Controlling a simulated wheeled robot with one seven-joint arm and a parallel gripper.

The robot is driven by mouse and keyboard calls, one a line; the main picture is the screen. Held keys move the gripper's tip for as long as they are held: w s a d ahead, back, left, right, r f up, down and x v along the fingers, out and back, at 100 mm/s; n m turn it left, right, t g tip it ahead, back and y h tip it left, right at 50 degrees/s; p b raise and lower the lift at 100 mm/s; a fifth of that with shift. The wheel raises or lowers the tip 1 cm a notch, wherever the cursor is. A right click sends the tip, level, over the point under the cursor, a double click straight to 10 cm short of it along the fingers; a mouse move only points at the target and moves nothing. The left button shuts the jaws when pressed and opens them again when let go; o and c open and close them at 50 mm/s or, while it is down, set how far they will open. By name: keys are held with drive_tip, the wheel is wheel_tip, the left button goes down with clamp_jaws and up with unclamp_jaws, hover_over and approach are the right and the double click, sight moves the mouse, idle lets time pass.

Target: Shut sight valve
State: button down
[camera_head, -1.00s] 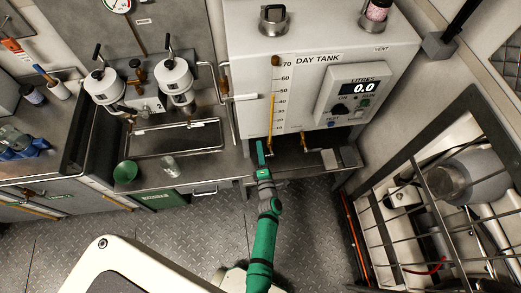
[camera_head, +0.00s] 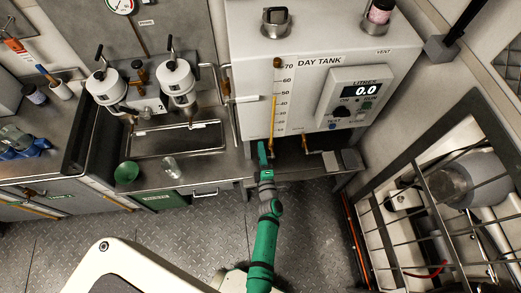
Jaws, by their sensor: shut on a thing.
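The day tank (camera_head: 245,50) is a white box with an amber sight tube (camera_head: 273,108) beside a printed scale on its front. The sight valve sits at the foot of this tube, small and mostly hidden by my gripper. My gripper (camera_head: 263,151), green, is at the tank's lower edge at the tube's foot, shut on the sight valve's handle. The fingers are too small to see the grip or the handle's angle clearly. My green arm reaches up to it from below.
A second small valve (camera_head: 306,147) with a copper-coloured pipe is just right of my gripper. A metal bench with a sink tray (camera_head: 180,140) is at left, a barred frame (camera_head: 440,190) at right. Bare tread-plate floor (camera_head: 325,235) lies between.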

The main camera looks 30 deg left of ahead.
drive_tip(key=c, duration=1.8)
unclamp_jaws()
drive_tip(key=shift+a+r, duration=0.1)
drive_tip(key=shift+r, duration=0.2)
drive_tip(key=shift+o, duration=0.2)
drive_tip(key=shift+f, duration=0.1)
drive_tip(key=v, duration=1)
drive_tip(key=shift+s+d, duration=0.3)
drive_tip(key=shift+d, duration=0.05)
drive_tip(key=shift+a, duration=0.1)
